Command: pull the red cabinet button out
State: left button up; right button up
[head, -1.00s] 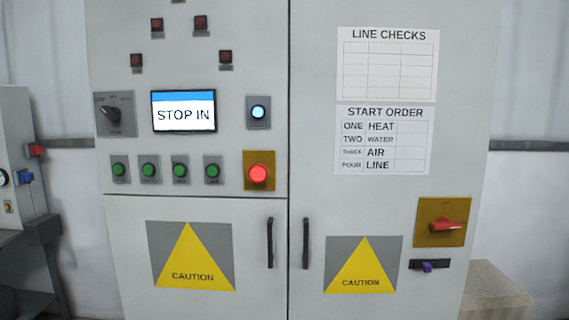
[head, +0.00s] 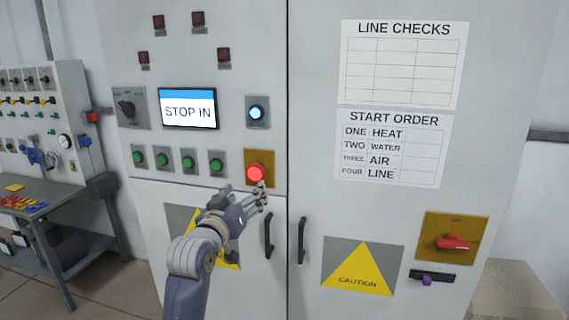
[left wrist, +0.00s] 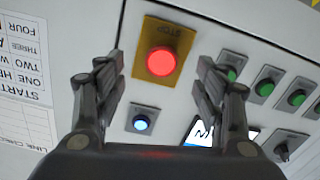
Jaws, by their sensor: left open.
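The red cabinet button (head: 255,174) glows on a yellow plate (head: 262,155) on the left part of the cabinet, below a lit blue button (head: 257,112). My left gripper (head: 262,196) is just below and in front of it in the head view. In the left wrist view, the red button (left wrist: 161,62) lies beyond and between the two open fingers (left wrist: 158,85), and neither finger visibly touches it. The small screen (head: 188,109) reads "STOP IN". My right gripper is not in view.
Several green buttons (head: 188,159) sit in a row left of the red button. Two black door handles (head: 268,235) are below it. A red rotary switch (head: 452,243) is at the lower right. A workbench (head: 50,215) with a panel stands at the left.

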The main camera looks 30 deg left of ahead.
aim_at(255, 175)
pick_arm(q)
jog(key=p+x, duration=0.1)
jog(key=x, duration=0.2)
jog(key=p+x, duration=0.1)
jog(key=x, duration=0.2)
jog(key=r+p+x, duration=0.1)
jog(key=x, duration=0.1)
jog(key=shift+w+a+r+p, duration=0.1)
jog(key=shift+w+a+p, duration=0.2)
jog(key=shift+w+a, duration=0.05)
jog(key=shift+x, duration=0.8)
jog(key=shift+c, duration=0.6)
